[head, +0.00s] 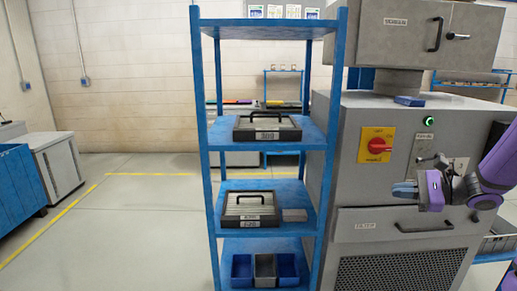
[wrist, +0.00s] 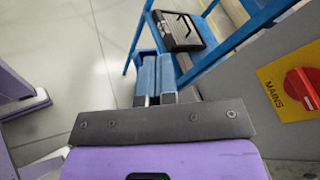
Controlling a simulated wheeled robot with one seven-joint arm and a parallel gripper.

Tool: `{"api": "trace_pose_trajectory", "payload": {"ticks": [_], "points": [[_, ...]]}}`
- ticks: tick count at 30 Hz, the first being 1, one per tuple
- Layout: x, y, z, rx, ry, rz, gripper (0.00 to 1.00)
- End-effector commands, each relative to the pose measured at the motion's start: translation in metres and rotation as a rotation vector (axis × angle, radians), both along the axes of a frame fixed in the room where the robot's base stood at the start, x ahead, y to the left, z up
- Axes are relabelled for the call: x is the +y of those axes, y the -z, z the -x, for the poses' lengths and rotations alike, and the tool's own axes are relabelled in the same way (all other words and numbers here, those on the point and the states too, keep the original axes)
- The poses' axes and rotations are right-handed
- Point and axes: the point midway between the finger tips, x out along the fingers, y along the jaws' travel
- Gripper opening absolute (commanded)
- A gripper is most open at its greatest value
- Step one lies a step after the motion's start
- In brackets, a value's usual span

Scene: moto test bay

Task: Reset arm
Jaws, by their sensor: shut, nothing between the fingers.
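My gripper (head: 404,189) is at the right in the head view, in front of the grey machine (head: 360,200), with its fingers pointing left. In the wrist view the gripper (wrist: 156,68) shows two blue-grey fingers shut together with nothing between them. My purple arm reaches in from the right edge of the head view. The gripper appears apart from the machine and the shelf.
A blue shelf rack (head: 205,150) stands left of the machine, holding a black-handled case (head: 267,128), a second case (head: 250,207) and small bins (head: 242,268). The machine has a red switch (head: 377,145) and a drawer handle (head: 424,227).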

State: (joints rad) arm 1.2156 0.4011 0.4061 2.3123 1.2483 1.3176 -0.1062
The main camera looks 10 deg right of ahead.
Motion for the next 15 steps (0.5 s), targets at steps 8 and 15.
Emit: {"api": "trace_pose_trajectory", "payload": {"ticks": [8,15], "points": [[0.091,-0.025,0.022,0.051,-0.341,0.365,0.00],[0.143,-0.046,0.056,0.033,-0.583,0.687,0.00]]}}
